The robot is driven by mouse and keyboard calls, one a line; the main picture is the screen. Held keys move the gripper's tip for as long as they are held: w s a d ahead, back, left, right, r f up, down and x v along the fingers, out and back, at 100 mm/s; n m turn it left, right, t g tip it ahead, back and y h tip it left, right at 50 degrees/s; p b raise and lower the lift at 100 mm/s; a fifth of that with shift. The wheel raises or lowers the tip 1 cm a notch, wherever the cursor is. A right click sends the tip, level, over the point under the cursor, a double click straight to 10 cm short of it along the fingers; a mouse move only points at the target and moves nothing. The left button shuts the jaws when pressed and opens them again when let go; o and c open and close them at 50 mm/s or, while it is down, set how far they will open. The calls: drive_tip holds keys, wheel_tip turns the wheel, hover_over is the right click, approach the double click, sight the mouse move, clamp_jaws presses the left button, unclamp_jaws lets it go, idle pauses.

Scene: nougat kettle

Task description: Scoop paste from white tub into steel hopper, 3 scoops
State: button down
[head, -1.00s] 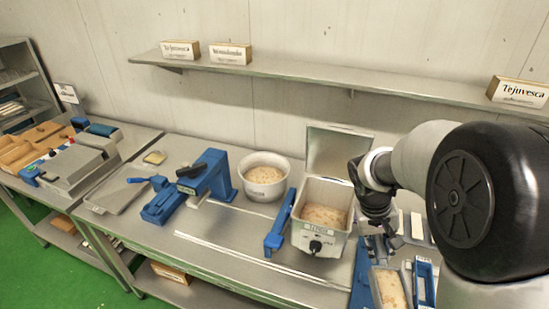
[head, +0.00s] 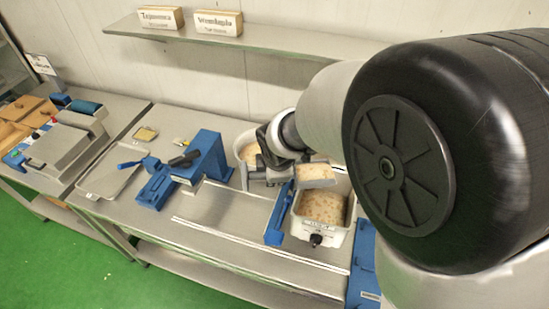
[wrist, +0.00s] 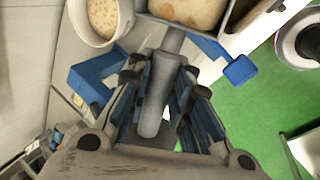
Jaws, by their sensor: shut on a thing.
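My gripper (head: 272,172) is shut on the handle of a grey scoop (head: 316,183). The scoop carries pale, speckled paste and hangs over the back left part of the steel hopper (head: 300,229), roughly level. The hopper is an open square bin with speckled paste inside and a dark knob in front. The white tub (head: 239,166), round and holding paste, stands left of the hopper, partly hidden by my gripper. In the wrist view, the scoop handle (wrist: 158,95) lies between my fingers (wrist: 160,82), the loaded pan is at the top, and the tub (wrist: 82,28) is at upper left.
A blue bar (head: 278,214) stands along the hopper's left side. A blue press-like device (head: 207,160) stands left of the tub. A shelf (head: 290,48) with signs runs along the wall. My arm hides the bench's right side. The bench front is mostly clear.

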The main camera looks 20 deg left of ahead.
drive_tip(key=shift+w+a+f+b, duration=0.15)
drive_tip(key=shift+f+b, duration=0.1)
drive_tip(key=shift+b, duration=0.2)
drive_tip(key=b, duration=0.1)
drive_tip(key=f+b, duration=0.1)
drive_tip(key=b, duration=0.1)
drive_tip(key=shift+d+f+y, duration=0.2)
drive_tip(key=shift+d+y, duration=0.1)
drive_tip(key=y+b, duration=0.1)
drive_tip(key=b, duration=0.3)
drive_tip(key=d+g+y+b, duration=0.1)
drive_tip(key=b, duration=0.3)
drive_tip(key=shift+w+r+m, duration=0.3)
drive_tip(key=shift+r, duration=0.05)
drive_tip(key=w+d+r+m+g+y+b, duration=0.1)
drive_tip(key=w+d+r+m+y+b, duration=0.1)
drive_tip(key=d+y+b, duration=0.4)
drive_tip(key=w+d+r+m+g+y+b, duration=0.2)
drive_tip(key=w+d+r+y+b, duration=0.3)
drive_tip(key=d+y, duration=0.3)
drive_tip(key=shift+d+r+b, duration=0.75)
drive_tip(key=shift+d+r, duration=0.1)
drive_tip(key=shift+d, duration=0.45)
